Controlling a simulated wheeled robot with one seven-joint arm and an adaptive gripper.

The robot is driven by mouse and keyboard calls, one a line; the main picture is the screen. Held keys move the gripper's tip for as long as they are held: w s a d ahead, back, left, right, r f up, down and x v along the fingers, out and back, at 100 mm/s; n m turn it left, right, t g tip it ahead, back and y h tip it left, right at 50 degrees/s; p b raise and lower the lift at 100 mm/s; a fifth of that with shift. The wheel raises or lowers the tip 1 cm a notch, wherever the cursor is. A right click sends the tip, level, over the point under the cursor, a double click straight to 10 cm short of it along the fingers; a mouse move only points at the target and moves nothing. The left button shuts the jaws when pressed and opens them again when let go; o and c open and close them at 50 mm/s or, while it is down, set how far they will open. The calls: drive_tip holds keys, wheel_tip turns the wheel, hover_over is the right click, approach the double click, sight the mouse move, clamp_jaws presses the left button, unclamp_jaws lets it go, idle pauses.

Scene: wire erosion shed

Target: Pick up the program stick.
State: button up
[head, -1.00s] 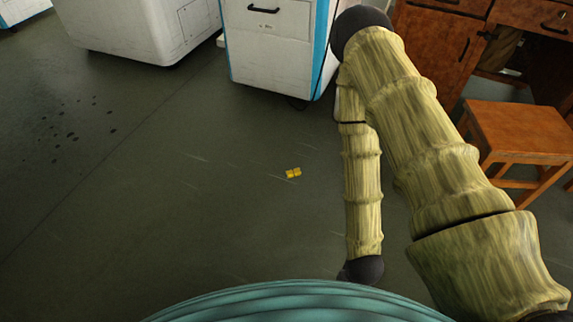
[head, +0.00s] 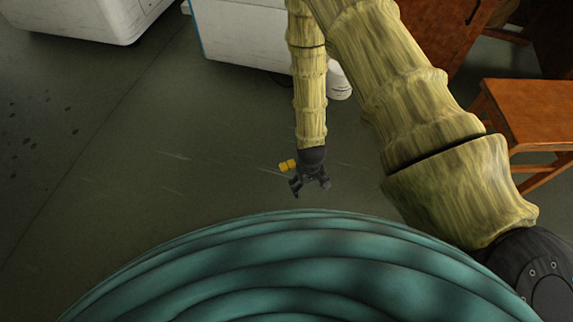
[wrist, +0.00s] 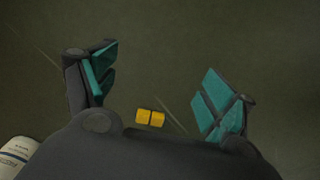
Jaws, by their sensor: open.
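The program stick, taken to be the small yellow two-part piece (head: 287,165), lies on the dark floor. In the head view it shows just left of my gripper (head: 311,187), close to the wrist. In the wrist view the stick (wrist: 144,117) shows between the two fingers, near the edge of the gripper's palm, apart from both teal pads. My gripper (wrist: 160,80) is open and empty, pointing down at the floor. How high it is above the floor is hard to tell.
A white canister (head: 340,84) stands behind the arm and shows at the wrist view's lower left (wrist: 13,158). White cabinets (head: 245,35) are at the back. A wooden stool (head: 530,110) is at right. The floor at left is clear.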

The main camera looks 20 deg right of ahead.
drive_tip(key=w+a+r, duration=0.2)
drive_tip(key=w+a, duration=0.1)
drive_tip(key=w, duration=1.3)
drive_tip(key=b, duration=0.3)
hover_over(287, 163)
drive_tip(key=shift+n, duration=0.4)
drive_tip(key=f, duration=0.6)
drive_tip(key=shift+s+a, duration=0.25)
drive_tip(key=shift+w+d+f+b, duration=0.1)
drive_tip(key=shift+f+b, duration=0.85)
drive_tip(key=shift+f, duration=0.3)
drive_tip(key=shift+w+d+f+b, duration=0.1)
drive_tip(key=shift+f+b, duration=0.85)
drive_tip(key=shift+f, duration=0.3)
drive_tip(key=c, duration=1.2)
drive_tip(key=shift+r, duration=0.2)
